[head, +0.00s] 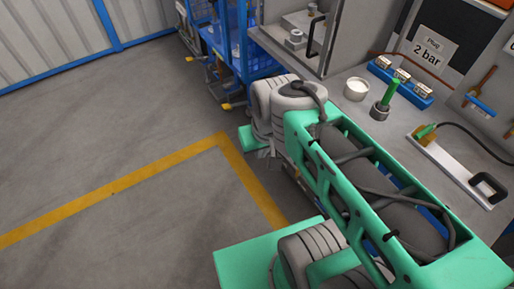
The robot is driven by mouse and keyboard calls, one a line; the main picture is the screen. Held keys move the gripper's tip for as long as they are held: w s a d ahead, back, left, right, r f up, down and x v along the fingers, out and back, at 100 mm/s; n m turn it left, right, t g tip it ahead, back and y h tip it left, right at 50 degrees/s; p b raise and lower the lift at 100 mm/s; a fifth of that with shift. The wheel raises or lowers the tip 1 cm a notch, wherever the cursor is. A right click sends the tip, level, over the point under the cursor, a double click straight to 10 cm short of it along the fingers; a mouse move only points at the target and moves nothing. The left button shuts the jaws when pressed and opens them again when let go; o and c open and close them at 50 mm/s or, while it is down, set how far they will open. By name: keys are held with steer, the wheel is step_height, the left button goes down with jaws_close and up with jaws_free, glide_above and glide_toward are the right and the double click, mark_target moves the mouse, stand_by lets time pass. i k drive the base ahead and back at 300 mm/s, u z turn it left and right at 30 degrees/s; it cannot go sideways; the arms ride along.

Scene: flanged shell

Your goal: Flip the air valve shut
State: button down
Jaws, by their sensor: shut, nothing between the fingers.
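A blue lever-like piece (481,105) sits beside a copper-coloured pipe on the upright panel at the right edge of the head view. It looks like the air valve's handle, but it is too small to be sure or to tell its position. My green and grey arm fills the lower right and covers part of the bench. My gripper cannot be made out; the end of the arm is hidden behind its own links.
A sign (434,48) reads "Plug 2 bar". A blue cart (235,40) stands behind. The floor at left is clear.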

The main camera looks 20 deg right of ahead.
mark_target(298, 175)
steer(key=u, duration=0.2)
steer(key=i, duration=1.5)
steer(key=z, duration=0.05)
